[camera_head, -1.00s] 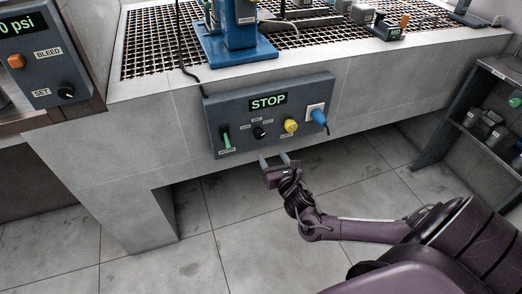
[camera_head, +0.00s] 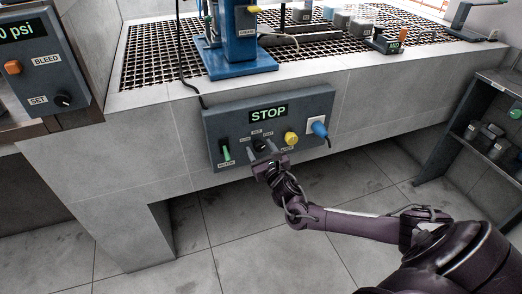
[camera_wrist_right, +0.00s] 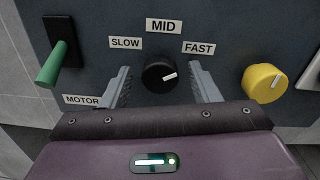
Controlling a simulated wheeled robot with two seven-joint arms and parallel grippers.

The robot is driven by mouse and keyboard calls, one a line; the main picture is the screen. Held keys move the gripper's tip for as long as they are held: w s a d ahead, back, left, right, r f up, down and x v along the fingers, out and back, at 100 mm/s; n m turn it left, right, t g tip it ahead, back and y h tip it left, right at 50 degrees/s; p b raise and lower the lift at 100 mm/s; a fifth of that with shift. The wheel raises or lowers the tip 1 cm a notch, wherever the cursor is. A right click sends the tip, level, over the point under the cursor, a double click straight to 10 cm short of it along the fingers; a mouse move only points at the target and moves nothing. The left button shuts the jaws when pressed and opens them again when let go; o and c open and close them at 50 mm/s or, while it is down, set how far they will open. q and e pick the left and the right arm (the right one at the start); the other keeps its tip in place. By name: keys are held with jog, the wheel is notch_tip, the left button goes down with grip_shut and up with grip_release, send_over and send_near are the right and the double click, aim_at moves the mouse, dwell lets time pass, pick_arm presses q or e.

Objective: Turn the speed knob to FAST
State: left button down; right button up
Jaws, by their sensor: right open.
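The black speed knob (camera_wrist_right: 159,75) sits on the grey control panel between my right gripper's two fingers in the right wrist view. Its white pointer line is turned to the right, towards the FAST label (camera_wrist_right: 199,48); the MID label (camera_wrist_right: 164,26) is above it and the SLOW label (camera_wrist_right: 125,43) is at upper left. My right gripper (camera_wrist_right: 163,86) is open, with a finger on either side of the knob and visible gaps. In the head view the right gripper (camera_head: 262,150) is in front of the knob (camera_head: 259,144), partly covering it. My left gripper is not in view.
A green motor lever (camera_wrist_right: 52,63) is left of the knob; a yellow knob (camera_wrist_right: 264,83) is close on the right. A blue plug (camera_head: 320,129) is further right. A blue machine (camera_head: 238,62) stands on the grating above.

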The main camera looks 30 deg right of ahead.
jog(key=c, duration=1)
